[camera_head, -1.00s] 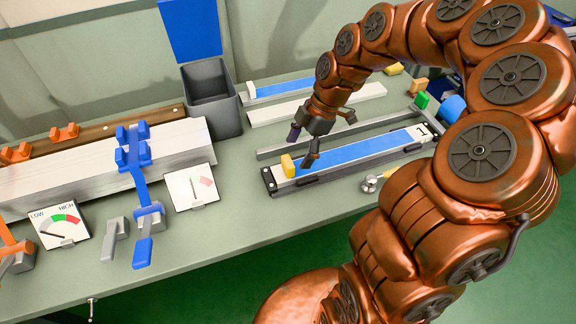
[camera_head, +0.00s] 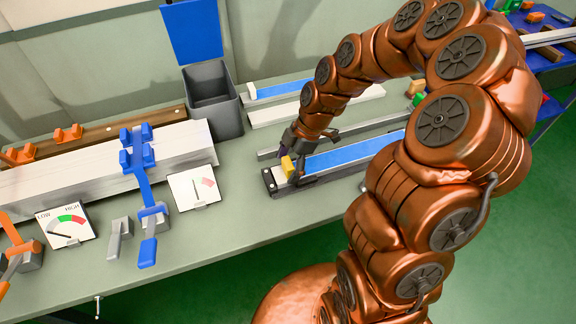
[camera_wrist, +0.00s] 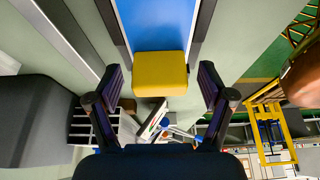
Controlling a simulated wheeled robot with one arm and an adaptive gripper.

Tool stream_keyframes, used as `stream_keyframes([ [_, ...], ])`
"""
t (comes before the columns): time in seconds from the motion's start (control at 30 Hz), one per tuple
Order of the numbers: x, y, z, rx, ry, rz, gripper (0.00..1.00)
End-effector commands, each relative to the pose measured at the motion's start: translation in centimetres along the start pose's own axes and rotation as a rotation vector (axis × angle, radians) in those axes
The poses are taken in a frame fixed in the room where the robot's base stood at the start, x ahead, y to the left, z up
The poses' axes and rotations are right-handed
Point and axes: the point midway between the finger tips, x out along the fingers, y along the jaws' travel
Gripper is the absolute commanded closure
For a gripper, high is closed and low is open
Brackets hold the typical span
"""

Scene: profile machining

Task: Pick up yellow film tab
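The yellow film tab (camera_head: 287,166) sits at the left end of the blue film strip (camera_head: 345,152), which lies in a dark fixture (camera_head: 312,183) on the bench. My gripper (camera_head: 295,160) is down at that end, its fingers around the tab. In the wrist view the yellow tab (camera_wrist: 160,73) lies centred between the two fingers of my gripper (camera_wrist: 162,88). The fingers are open, with a visible gap to the tab on each side. The blue film (camera_wrist: 158,24) runs upward from the tab. My arm hides the right end of the fixture.
A dark grey bin (camera_head: 212,100) stands behind and left of the fixture. A blue clamp (camera_head: 142,175) and a gauge card (camera_head: 193,188) are to the left. A second blue strip (camera_head: 276,89) and a pale bar (camera_head: 274,115) lie behind.

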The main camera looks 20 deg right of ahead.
Motion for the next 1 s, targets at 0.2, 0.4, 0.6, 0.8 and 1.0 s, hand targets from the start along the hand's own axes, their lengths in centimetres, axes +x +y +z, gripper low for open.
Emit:
stream_keyframes([
  [0.2, 0.0, 0.0, 0.0, 0.0, 0.0, 0.0, 0.44],
  [0.4, 0.0, 0.0, 0.0, 0.0, 0.0, 0.0, 0.65],
  [0.6, 0.0, 0.0, 0.0, 0.0, 0.0, 0.0, 0.73],
  [0.8, -0.2, 0.1, -0.1, 0.0, 0.0, 0.002, 0.73],
  [1.0, -1.2, 0.1, -0.5, -0.001, 0.0, 0.004, 0.73],
])
